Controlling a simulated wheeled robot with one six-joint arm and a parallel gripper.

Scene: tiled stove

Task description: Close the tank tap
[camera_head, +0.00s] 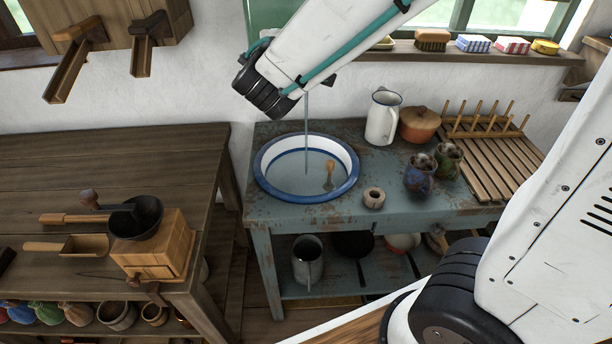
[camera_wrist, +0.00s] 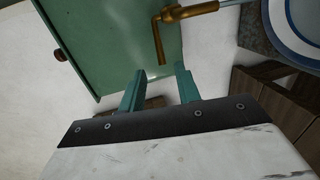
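The green tank (camera_head: 270,14) stands by the window in the head view, mostly hidden behind my arm. A thin stream of water (camera_head: 306,130) falls into the blue-rimmed white basin (camera_head: 348,190). In the wrist view the tank (camera_wrist: 110,35) fills the upper left. The brass tap (camera_wrist: 187,12) shows as a bent rod at top centre; its end points toward my gripper (camera_wrist: 161,74). The two teal fingers are apart with nothing between them, and the rod's end appears just beyond the gap. I cannot tell whether they touch. My gripper is hidden in the head view.
The basin sits on a worn blue table (camera_head: 300,212) with a white jug (camera_head: 383,117), a brown pot (camera_head: 418,124), two mugs and a wooden rack (camera_head: 490,165). A coffee grinder (camera_head: 155,250) stands on the left bench. Two wooden spouts hang on the wall.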

